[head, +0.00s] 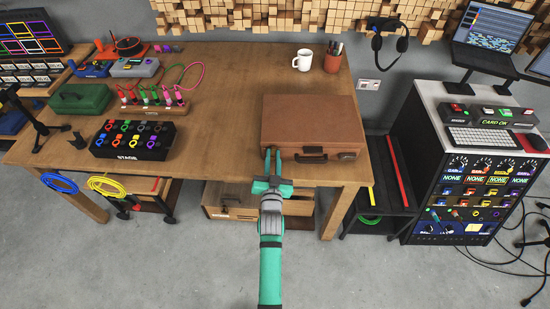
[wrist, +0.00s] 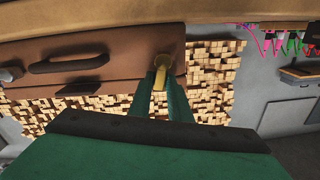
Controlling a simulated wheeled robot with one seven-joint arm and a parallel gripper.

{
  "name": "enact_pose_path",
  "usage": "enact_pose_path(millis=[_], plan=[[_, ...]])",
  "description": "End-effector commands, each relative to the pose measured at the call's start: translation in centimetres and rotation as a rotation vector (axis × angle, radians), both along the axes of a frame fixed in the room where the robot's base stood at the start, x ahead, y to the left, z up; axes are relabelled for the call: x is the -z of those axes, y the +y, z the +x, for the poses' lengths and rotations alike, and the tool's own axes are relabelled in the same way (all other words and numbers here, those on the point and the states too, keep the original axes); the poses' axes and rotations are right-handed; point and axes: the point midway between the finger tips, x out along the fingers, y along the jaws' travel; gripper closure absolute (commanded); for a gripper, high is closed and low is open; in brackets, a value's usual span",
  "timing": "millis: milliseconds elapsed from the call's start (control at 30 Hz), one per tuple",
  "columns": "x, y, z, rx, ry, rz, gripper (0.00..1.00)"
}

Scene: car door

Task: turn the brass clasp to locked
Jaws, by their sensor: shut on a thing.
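A brown briefcase (head: 312,118) lies closed near the right end of the wooden table, its dark handle (head: 311,158) on the front face. The case (wrist: 120,50) and its handle (wrist: 68,63) also show in the wrist view. The brass clasp (wrist: 162,64) is at the case's front, between my fingertips. My gripper (head: 272,153) is at the front left of the case, left of the handle, shut on the clasp. In the wrist view, my teal fingers (wrist: 163,82) stand on both sides of it. In the head view, the fingers hide the clasp.
The table (head: 225,100) carries a white mug (head: 303,60), a pencil cup (head: 333,58) and a black STAGE box (head: 132,140). Bare tabletop lies left of the case. A wooden drawer box (head: 228,203) stands below the table front. A console (head: 465,185) stands at right.

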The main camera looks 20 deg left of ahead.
Motion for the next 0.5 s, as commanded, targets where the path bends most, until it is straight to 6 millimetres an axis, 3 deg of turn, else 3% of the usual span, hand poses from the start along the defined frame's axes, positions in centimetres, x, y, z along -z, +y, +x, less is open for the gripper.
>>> enact_pose_path(millis=[500], plan=[[-0.08,0.79,-0.27,-0.002,-0.070,-0.207,1.00]])
